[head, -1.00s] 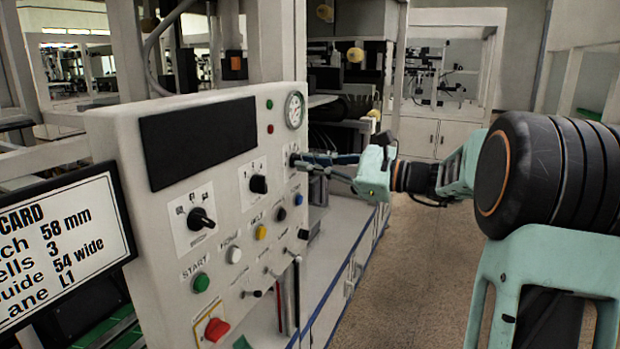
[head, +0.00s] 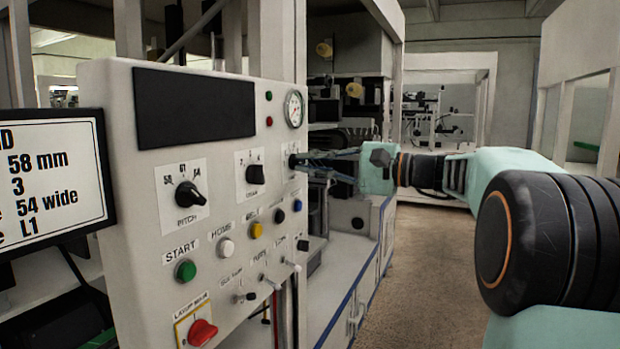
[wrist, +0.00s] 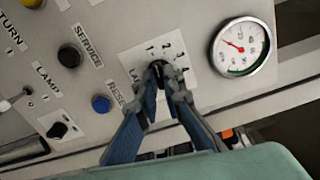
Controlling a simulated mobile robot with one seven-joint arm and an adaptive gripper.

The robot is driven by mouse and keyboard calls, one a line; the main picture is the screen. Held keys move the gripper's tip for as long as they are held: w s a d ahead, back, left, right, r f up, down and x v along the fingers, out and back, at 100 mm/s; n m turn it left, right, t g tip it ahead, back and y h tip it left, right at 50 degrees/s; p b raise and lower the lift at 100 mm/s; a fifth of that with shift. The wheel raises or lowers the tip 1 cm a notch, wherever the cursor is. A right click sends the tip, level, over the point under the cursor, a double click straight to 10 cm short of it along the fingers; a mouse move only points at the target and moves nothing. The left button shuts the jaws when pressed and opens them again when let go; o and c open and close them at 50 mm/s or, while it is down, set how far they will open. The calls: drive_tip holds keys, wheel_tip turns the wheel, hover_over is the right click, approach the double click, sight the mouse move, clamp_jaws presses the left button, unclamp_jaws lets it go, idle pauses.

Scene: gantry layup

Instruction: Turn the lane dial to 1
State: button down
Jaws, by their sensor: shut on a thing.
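The lane dial (wrist: 157,70) is a small black knob on a white plate (wrist: 141,57) marked 1, 2, 3 and 4 in the wrist view. My gripper (wrist: 166,82) is shut on the dial, with one blue-grey finger on each side of it. The fingers hide much of the knob, and I cannot tell which number it points to. In the head view my gripper (head: 301,161) reaches the panel from the right at the dial, which is mostly hidden there. The card screen (head: 50,180) at the left reads Lane L1.
The grey control panel (head: 140,265) also holds a pitch dial (head: 189,194), a middle dial (head: 255,174), a green START button (head: 185,270) and a red knob (head: 201,332). A round gauge (wrist: 242,47) sits beside the lane dial. Open floor (head: 420,270) lies to the right.

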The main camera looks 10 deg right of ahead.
drive_tip(key=shift+f+n+b, duration=0.1)
drive_tip(key=shift+n+b, duration=0.4)
drive_tip(key=shift+n, duration=0.1)
drive_tip(key=c, duration=2.1)
unclamp_jaws()
drive_tip(key=v, duration=1.2)
